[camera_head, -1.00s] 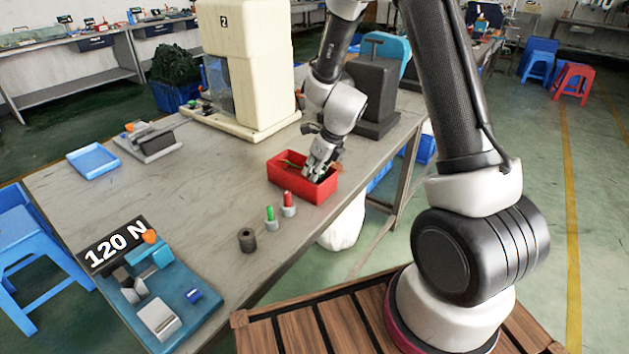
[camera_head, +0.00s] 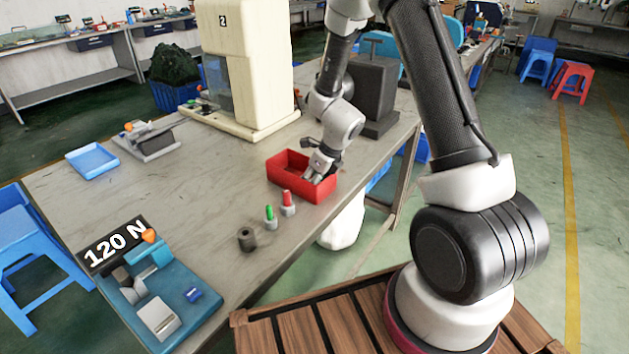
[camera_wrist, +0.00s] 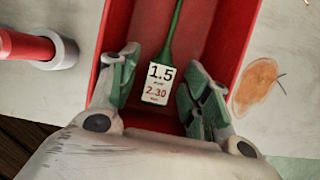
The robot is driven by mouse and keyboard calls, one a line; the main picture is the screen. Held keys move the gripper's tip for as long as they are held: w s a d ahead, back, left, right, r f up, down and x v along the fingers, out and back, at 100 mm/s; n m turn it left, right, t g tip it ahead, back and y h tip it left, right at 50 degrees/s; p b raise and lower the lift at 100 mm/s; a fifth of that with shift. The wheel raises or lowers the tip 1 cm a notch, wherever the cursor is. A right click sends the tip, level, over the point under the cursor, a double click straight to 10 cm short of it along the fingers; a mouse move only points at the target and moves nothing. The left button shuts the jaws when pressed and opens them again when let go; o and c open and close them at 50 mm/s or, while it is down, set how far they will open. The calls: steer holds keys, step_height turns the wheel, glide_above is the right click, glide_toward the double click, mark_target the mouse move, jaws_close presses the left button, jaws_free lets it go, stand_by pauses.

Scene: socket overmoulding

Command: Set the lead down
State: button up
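The green lead (camera_wrist: 174,32) lies in the red bin (camera_wrist: 112,45) in the wrist view. It runs away from me along the bin, and a white tag (camera_wrist: 159,82) reading 1.5 and 2.30 is on its near part. My gripper (camera_wrist: 162,75) is open, with its green-padded fingers apart on either side of the tag and a gap on both sides. In the head view my gripper (camera_head: 319,168) reaches down into the right end of the red bin (camera_head: 290,187). The lead cannot be made out there.
A red-topped peg (camera_head: 287,203), a green-topped peg (camera_head: 270,217) and a dark cylinder (camera_head: 247,239) stand in front of the bin. A cream machine (camera_head: 246,75) and a dark block (camera_head: 376,95) stand behind. A blue fixture (camera_head: 190,320) marked 120 N is at front left.

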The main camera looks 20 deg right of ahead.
steer(key=shift+r, duration=0.15)
steer(key=v, duration=1.2)
steer(key=shift+a, duration=0.1)
steer(key=shift+r, duration=0.25)
steer(key=s+d+r+n, duration=0.4)
steer(key=s+r+n, duration=0.8)
steer(key=r+n, duration=0.35)
steer(key=s+d+r+n+h, duration=0.1)
steer(key=s+d+r+n, duration=0.1)
steer(key=s+n, duration=0.5)
steer(key=s+d+r+n+h, duration=0.1)
steer(key=s+d+r+n, duration=0.1)
steer(key=s+n, duration=0.4)
steer(key=shift+s+d+r+n+h, duration=0.3)
steer(key=shift+s+d+n, duration=0.1)
steer(key=shift+d, duration=0.3)
